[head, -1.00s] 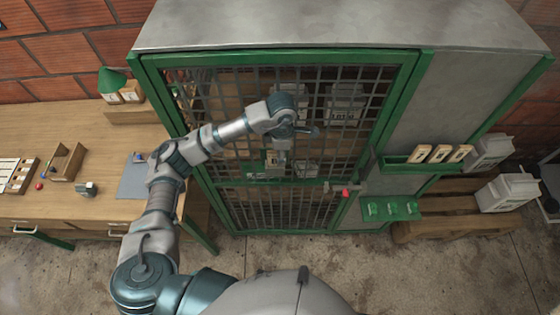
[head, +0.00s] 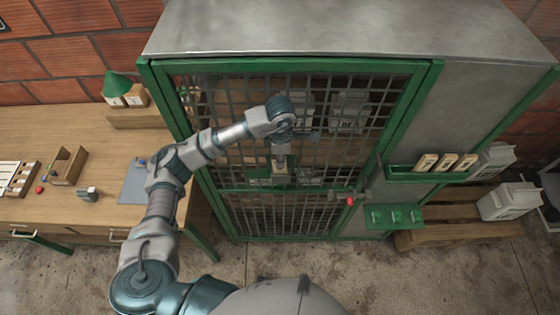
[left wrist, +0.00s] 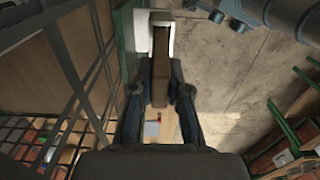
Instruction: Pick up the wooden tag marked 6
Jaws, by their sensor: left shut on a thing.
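My left gripper (head: 281,158) hangs in front of the mesh cage door in the head view. In the left wrist view its two fingers (left wrist: 160,92) are closed on the sides of a narrow brown wooden tag (left wrist: 160,70), seen edge-on. A pale, light-coloured piece shows just beyond it. I cannot read a number on the held tag. Several pale wooden tags (head: 447,162) stand in a green tray (head: 420,177) on the cage's right side; their marks are too small to read. My right gripper is not in view.
The green-framed cage (head: 425,85) has a closed mesh door with a red-knobbed latch (head: 350,201). A wooden bench (head: 60,125) is at left. Bare floor lies in front.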

